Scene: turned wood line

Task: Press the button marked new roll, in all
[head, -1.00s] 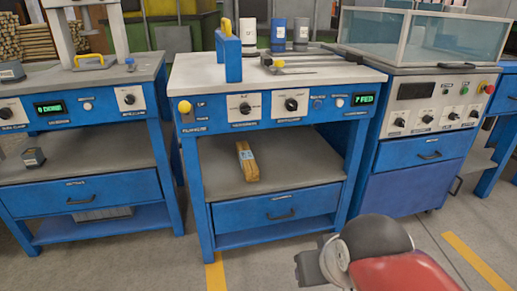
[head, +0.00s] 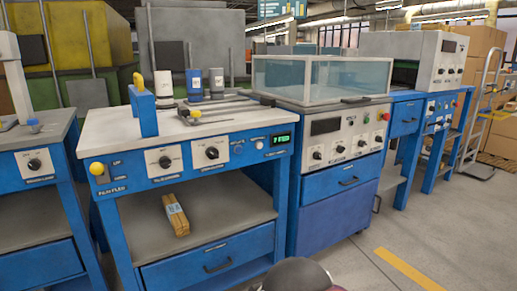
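No label reading "new roll" is legible to me. The nearest blue bench (head: 207,253) has a front panel with a yellow knob (head: 97,169) at its left end and two dark rotary knobs. Further right on that panel are a small blue button (head: 238,149), a small white button (head: 257,143) and a green-lit display (head: 279,139) that seems to read "7 FED". The small labels are too blurred to read. My gripper is not in view; only a dark rounded part of my arm shows at the bottom edge.
A bundle of wooden sticks (head: 176,216) lies on the bench's open shelf. A glass-topped blue cabinet (head: 340,210) with a knob panel and red button (head: 386,117) stands to the right. Another bench (head: 40,220) is at left. The floor at front right is clear.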

